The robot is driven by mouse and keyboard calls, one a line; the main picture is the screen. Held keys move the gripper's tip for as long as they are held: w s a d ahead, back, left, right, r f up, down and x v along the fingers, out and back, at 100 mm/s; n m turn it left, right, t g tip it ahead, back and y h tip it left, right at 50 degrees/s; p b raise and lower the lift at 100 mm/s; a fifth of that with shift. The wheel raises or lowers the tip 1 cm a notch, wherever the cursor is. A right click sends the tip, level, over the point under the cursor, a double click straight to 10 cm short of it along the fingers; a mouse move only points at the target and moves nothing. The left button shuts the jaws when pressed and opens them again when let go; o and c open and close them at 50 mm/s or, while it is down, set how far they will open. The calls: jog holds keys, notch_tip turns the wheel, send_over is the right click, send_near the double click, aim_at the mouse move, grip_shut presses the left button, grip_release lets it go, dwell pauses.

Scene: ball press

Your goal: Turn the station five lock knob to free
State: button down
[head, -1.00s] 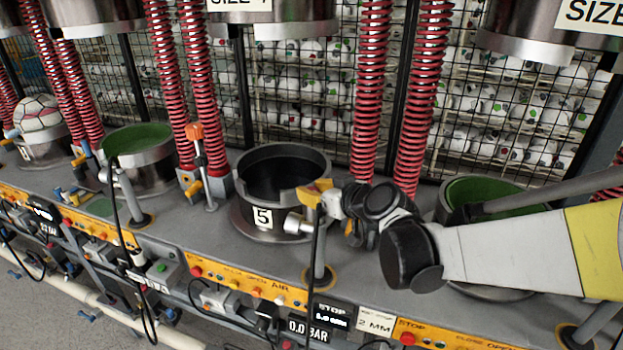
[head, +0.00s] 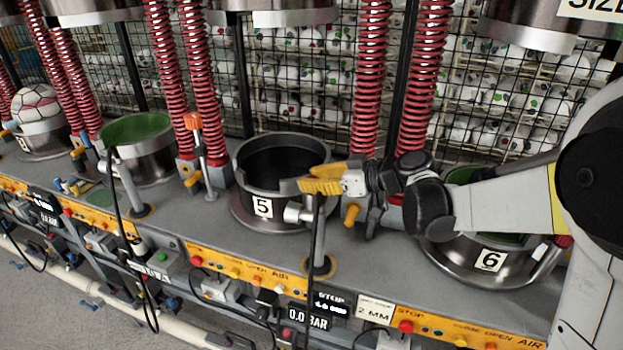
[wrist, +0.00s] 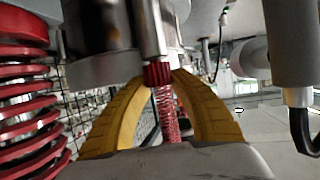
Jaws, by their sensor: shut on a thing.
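Station five is the dark round mould cup (head: 245,190) with the white "5" plate (head: 262,207) on its front. My gripper (head: 303,185) has its yellow fingers at the right front rim of this cup, beside the upright post. In the wrist view, the lock knob (wrist: 158,74) is a small red ribbed knob on the end of a metal shaft. The yellow fingers (wrist: 160,80) close around it from both sides, and my gripper is shut on it. In the head view the fingers hide the knob, and I cannot read any free or lock mark.
A grey post (head: 318,240) with a black hose stands just in front of my fingers. Red springs (head: 368,90) rise behind and right of them. Station six's cup (head: 470,255) lies under my forearm. An orange-topped lever (head: 194,125) stands to the left.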

jog(key=shift+f, duration=0.1)
jog(key=c, duration=1.1)
grip_release()
jog(key=shift+o, duration=0.2)
jog(key=v, duration=1.2)
jog(key=s+d+f+m+h, duration=0.2)
jog(key=s+d+m+h, duration=0.1)
jog(key=s, duration=0.4)
jog(key=s+d+f+m+h, duration=0.3)
jog(key=s+m+h, duration=0.1)
jog(key=s, duration=0.3)
jog(key=s+d+f+m+h, duration=0.2)
jog(key=s+d+m+h, duration=0.1)
jog(key=s, duration=0.4)
jog(key=shift+s+f+m+h, duration=0.25)
jog(key=shift+m+h, duration=0.55)
